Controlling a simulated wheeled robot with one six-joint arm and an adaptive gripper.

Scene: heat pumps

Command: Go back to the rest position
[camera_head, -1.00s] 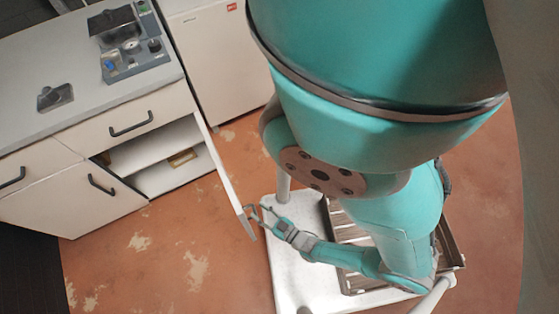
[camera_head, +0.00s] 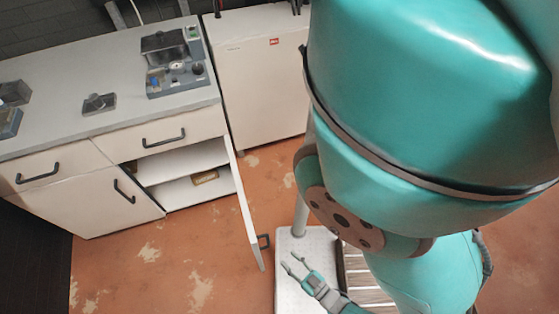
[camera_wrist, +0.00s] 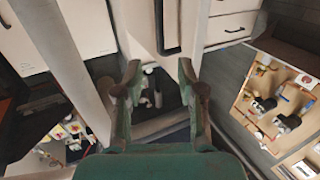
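My gripper (camera_head: 294,264) is open and empty in the head view, a little in front of the handle of the open cabinet door. In the wrist view my gripper (camera_wrist: 160,80) shows its two fingers spread apart with nothing between them. The open cabinet door (camera_head: 243,205) stands swung out, with its black handle (camera_head: 264,241) on the right face. The gripper is apart from this handle. Inside the cabinet a small brownish box (camera_head: 205,177) lies on a white shelf.
A grey counter (camera_head: 60,130) carries a device with dials (camera_head: 177,65) and a small dark item (camera_head: 99,103). A white cabinet (camera_head: 262,85) stands beside it. A white platform (camera_head: 290,290) lies below my arm. The worn orange floor (camera_head: 150,270) is clear at the left.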

